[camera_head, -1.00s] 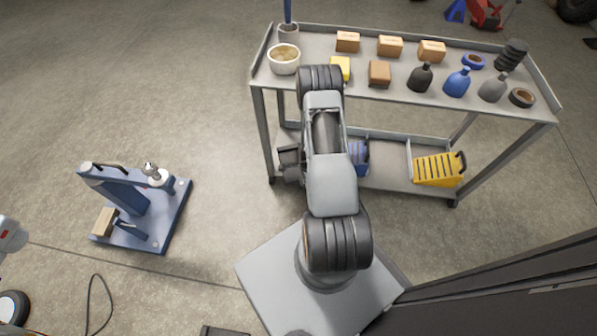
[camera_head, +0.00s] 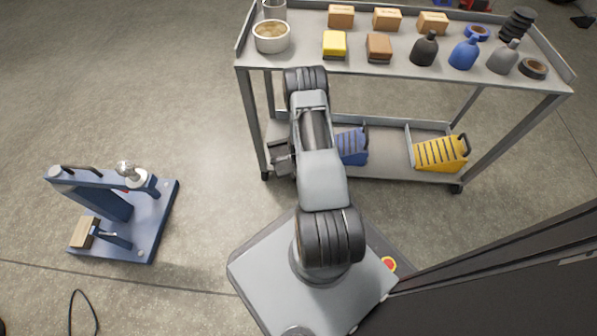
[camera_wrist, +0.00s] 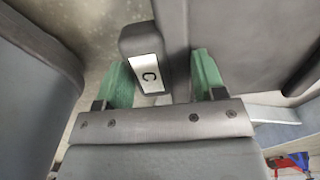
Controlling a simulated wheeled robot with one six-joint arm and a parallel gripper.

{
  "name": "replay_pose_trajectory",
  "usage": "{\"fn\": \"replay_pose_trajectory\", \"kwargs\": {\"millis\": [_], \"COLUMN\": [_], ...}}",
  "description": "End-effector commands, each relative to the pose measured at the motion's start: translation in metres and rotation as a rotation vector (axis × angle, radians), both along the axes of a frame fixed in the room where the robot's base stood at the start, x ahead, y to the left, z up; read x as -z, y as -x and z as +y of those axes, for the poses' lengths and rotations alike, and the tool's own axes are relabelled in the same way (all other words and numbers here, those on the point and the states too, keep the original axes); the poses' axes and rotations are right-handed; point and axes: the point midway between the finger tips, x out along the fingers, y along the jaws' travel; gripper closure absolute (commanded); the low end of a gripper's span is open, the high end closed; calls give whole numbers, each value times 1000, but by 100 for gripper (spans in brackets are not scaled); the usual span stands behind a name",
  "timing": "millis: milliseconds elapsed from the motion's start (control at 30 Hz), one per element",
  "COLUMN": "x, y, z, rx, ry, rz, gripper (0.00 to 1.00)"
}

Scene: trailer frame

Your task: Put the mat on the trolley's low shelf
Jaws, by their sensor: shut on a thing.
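My gripper (camera_wrist: 162,78) shows green fingertips in the wrist view. They are closed on a dark grey piece with a white label marked "C", which appears to be part of the mat (camera_wrist: 136,40). The mat's full outline cannot be made out there. In the head view my gripper (camera_head: 283,158) is a small dark shape left of my arm, overlapping the trolley's left end at about low-shelf height. What it holds is not clear in that view. The trolley (camera_head: 420,72) stands ahead, its low shelf (camera_head: 385,172) below the top; my arm hides the shelf's left part.
The low shelf holds a blue slotted thing (camera_head: 351,147) and a yellow slotted one (camera_head: 440,154), with bare shelf between them. Boxes, bottles and a bowl (camera_head: 272,37) crowd the top. A blue stand (camera_head: 125,215) is on the floor at left. A dark panel (camera_head: 500,285) is at lower right.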

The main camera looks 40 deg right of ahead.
Motion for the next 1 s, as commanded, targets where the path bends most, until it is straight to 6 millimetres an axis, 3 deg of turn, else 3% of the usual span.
{"fn": "replay_pose_trajectory", "kwargs": {"millis": [333,367,600,867,1000], "x": [1,1,1,0,-14], "y": [-1,0,0,0,0], "z": [0,0,0,-1,-1], "rx": [0,0,1,1,1], "ry": [1,0,0,0,1], "rz": [-2,0,-1,-1,-2], "gripper": [76,35,12,11,11]}}
